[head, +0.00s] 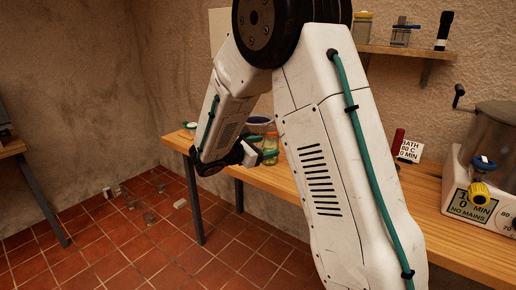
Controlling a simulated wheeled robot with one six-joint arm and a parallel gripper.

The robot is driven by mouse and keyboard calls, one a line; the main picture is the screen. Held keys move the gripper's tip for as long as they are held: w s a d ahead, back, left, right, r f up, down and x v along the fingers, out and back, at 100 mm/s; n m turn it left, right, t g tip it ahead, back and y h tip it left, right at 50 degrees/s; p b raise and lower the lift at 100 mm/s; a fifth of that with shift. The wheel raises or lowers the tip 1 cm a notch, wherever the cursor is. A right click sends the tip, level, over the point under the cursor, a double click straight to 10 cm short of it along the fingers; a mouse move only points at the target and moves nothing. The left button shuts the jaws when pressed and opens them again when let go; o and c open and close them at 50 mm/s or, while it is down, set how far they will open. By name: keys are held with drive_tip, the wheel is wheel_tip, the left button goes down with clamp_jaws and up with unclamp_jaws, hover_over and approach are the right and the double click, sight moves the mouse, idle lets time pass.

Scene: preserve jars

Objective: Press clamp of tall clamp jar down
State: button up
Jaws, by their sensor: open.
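My gripper (254,154) is open, low at the left end of the wooden workbench. It is small in the head view, and its fingers are partly hidden by my own wrist. A glass jar with yellowish contents (271,143) stands on the bench just behind and right of the gripper, partly covered by my arm. I cannot tell whether this is the tall clamp jar, and its clamp cannot be made out. I cannot tell whether the gripper touches anything.
A pale round vessel (259,121) and a small green-rimmed item (190,126) are on the bench (288,178). A wall shelf (406,51) holds jars. Small pieces (150,217) lie on the tiled floor.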

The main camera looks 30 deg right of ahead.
drive_tip(key=w+a+f+n+t, duration=0.2)
drive_tip(key=w+f+n+t, duration=0.3)
drive_tip(key=w, duration=0.3)
drive_tip(key=shift+n+h, duration=0.3)
drive_tip(key=x, duration=0.5)
drive_tip(key=f+x, duration=0.1)
drive_tip(key=x, duration=0.2)
drive_tip(key=shift+s+f, duration=0.15)
drive_tip(key=c, duration=1)
